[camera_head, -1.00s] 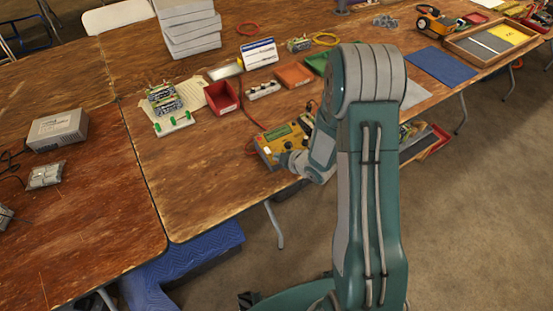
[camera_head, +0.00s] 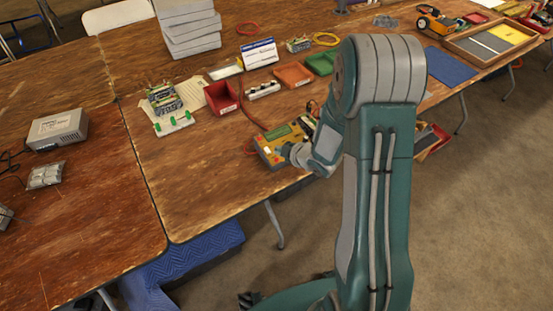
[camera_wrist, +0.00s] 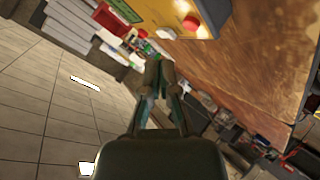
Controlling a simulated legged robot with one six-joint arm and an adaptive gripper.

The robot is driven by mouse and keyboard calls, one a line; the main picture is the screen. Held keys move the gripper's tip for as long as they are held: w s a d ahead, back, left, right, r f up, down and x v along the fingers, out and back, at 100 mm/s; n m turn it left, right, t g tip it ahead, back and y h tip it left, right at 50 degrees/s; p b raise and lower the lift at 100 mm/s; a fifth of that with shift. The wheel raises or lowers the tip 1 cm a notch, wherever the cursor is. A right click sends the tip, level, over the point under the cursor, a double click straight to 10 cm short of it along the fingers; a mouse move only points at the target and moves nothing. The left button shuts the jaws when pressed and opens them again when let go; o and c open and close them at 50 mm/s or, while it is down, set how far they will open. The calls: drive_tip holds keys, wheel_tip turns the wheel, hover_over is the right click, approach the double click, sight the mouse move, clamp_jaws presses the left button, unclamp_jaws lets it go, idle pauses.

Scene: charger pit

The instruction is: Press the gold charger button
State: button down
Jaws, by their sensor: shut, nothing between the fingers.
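The gold charger (camera_head: 268,156) sits near the front edge of the wooden table, with a dark display on its top. In the wrist view the gold charger (camera_wrist: 150,10) fills the top, with a red round button (camera_wrist: 191,22) and a pale button beside it (camera_wrist: 181,5). My gripper (camera_wrist: 160,68) is shut and empty, its fingertips below the charger in that picture and apart from the red button there. In the head view my gripper (camera_head: 285,150) is at the charger's right front, partly hidden by my wrist; whether it touches cannot be told.

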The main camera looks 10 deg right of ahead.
drive_tip(key=shift+s+r, duration=0.25)
drive_tip(key=shift+r, duration=1.05)
drive_tip(key=shift+d+r, duration=0.1)
drive_tip(key=s+d+r+m+h, duration=0.2)
drive_tip(key=s+r+m+h, duration=0.15)
drive_tip(key=r, duration=0.45)
drive_tip(key=s+d+r+m+h, duration=0.3)
drive_tip(key=r+m, duration=0.2)
drive_tip(key=r, duration=0.4)
drive_tip(key=s+a+r+m+g, duration=0.2)
drive_tip(key=s+r+m, duration=0.1)
drive_tip(key=s, duration=0.7)
drive_tip(key=s+a+r+m+g+y, duration=0.1)
drive_tip(key=s+a+r+m+g, duration=0.1)
drive_tip(key=s, duration=0.8)
drive_tip(key=shift+s+a+r+m, duration=0.2)
drive_tip(key=shift+a+r+m, duration=0.5)
drive_tip(key=shift+a+m, duration=0.15)
